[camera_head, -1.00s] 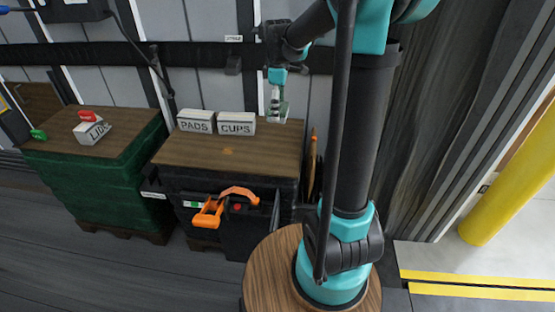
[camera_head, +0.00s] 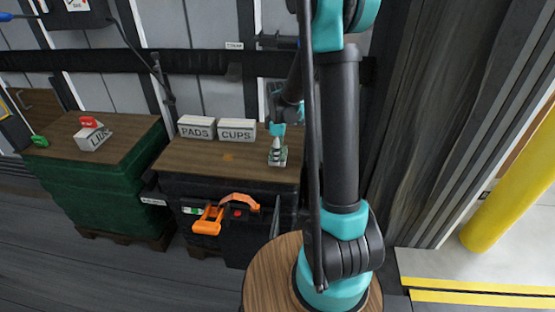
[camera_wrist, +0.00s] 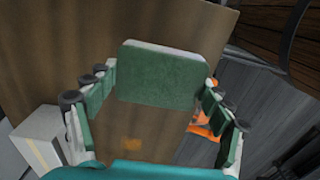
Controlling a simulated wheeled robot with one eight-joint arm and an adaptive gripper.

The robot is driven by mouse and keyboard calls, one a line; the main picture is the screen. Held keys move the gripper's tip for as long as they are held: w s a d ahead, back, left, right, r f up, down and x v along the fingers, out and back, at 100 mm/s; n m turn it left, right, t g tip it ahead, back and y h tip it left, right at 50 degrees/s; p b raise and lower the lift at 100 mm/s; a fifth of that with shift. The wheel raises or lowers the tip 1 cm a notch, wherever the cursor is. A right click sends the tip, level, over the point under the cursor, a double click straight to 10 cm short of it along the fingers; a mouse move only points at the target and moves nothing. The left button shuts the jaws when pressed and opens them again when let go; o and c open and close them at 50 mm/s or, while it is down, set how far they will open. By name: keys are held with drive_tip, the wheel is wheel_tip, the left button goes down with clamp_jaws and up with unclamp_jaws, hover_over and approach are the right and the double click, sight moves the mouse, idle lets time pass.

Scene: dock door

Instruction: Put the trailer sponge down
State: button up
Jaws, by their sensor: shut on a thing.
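The trailer sponge (camera_wrist: 162,75) is a green pad with a pale layer along its edge. My gripper (camera_head: 277,155) is shut on it; in the wrist view a finger presses on each side of the sponge. In the head view my gripper and the sponge are low over the right part of the wooden top (camera_head: 215,158) of the dark crate. I cannot tell whether the sponge touches the top.
White boxes marked PADS (camera_head: 197,127) and CUPS (camera_head: 237,130) stand at the back of the top, left of my gripper. An orange-handled item (camera_head: 208,220) hangs at the crate's front. A green-sided stack (camera_head: 95,185) holds a box marked LIDS (camera_head: 91,138). The top's front middle is clear.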

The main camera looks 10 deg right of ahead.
drive_tip(key=shift+f, duration=1.7)
drive_tip(key=shift+f, duration=0.15)
drive_tip(key=o, duration=1.4)
drive_tip(key=shift+o, duration=0.2)
wheel_tip(320, 180, up, 12)
drive_tip(key=shift+r, duration=0.1)
drive_tip(key=s+d+f+m+t, duration=0.2)
drive_tip(key=s+m, duration=0.5)
drive_tip(key=s, duration=0.4)
drive_tip(key=s+d+f+m+t, duration=0.2)
drive_tip(key=s+m, duration=0.5)
drive_tip(key=s, duration=0.4)
drive_tip(key=shift+f, duration=0.35)
